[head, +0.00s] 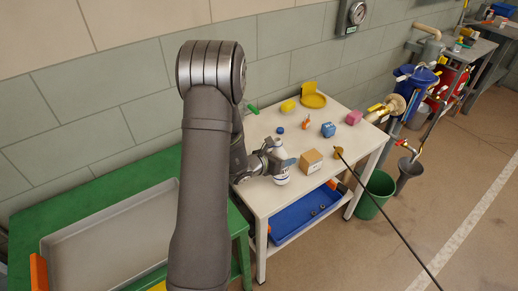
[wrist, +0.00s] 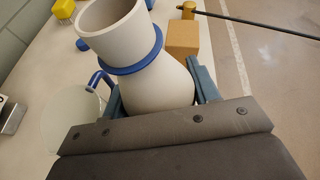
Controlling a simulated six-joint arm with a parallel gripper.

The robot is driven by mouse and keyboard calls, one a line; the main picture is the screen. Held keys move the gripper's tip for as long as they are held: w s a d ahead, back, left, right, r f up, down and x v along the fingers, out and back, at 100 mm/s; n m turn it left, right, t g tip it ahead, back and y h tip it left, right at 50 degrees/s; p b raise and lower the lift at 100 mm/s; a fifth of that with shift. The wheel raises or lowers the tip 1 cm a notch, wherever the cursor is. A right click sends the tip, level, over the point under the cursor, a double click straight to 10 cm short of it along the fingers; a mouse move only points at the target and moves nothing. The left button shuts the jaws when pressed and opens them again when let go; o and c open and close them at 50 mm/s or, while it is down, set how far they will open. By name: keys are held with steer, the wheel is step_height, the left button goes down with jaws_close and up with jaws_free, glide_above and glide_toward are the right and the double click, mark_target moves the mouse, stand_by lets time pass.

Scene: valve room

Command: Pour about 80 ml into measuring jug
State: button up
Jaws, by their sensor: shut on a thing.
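My gripper (wrist: 153,92) is shut on a white flask (wrist: 125,40) with a wide mouth and a blue ring around its neck. The flask also shows in the head view (head: 281,177), close to upright at the front of the white table; I cannot tell whether its base touches the top. Its contents are not visible. A pale, translucent round vessel with a blue handle, which looks like the measuring jug (wrist: 68,122), stands left of the flask in the wrist view, apart from it. My arm seems to hide the jug in the head view.
A cardboard-coloured box (head: 311,161) stands just right of the flask. Blue (head: 328,129), pink (head: 354,117) and yellow (head: 288,106) items lie farther back. A long dark rod (head: 390,222) juts over the table's right edge. A grey tray (head: 110,236) lies on the green table at left.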

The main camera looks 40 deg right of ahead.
mark_target(283, 152)
steer(key=shift+w+n+g, duration=0.2)
steer(key=shift+n+g, duration=0.3)
steer(key=shift+n, duration=0.2)
steer(key=shift+w+r+n+g+h, duration=0.15)
steer(key=shift+r+n+g, duration=0.05)
steer(key=shift+r+n, duration=0.25)
steer(key=shift+w+r+n+g+h, duration=0.15)
steer(key=shift+r+n+g, duration=0.05)
steer(key=shift+r+n, duration=0.2)
steer(key=shift+w+a+r+n+g, duration=0.15)
steer(key=shift+r+n+g, duration=0.15)
steer(key=shift+n, duration=0.15)
steer(key=shift+s+f+n+g+h, duration=0.2)
steer(key=shift+f+n+g+h, duration=0.1)
steer(key=shift+n, duration=0.2)
steer(key=r+n, duration=0.1)
steer(key=s+r+n+g+h, duration=0.1)
steer(key=shift+s+d+n, duration=0.15)
steer(key=shift+d+n, duration=0.05)
steer(key=shift+n, duration=0.1)
step_height(283, 152, down, 4)
steer(key=shift+s+r+n+g, duration=0.1)
steer(key=shift+r+n+g, duration=0.15)
steer(key=shift+n, duration=0.55)
steer(key=shift+w+r+n+g+h, duration=0.25)
steer(key=shift+w+r+n+h, duration=0.15)
steer(key=shift+r+n+h, duration=0.25)
steer(key=shift+r+n, duration=0.55)
steer(key=shift+r, duration=0.1)
steer(key=shift+r, duration=0.1)
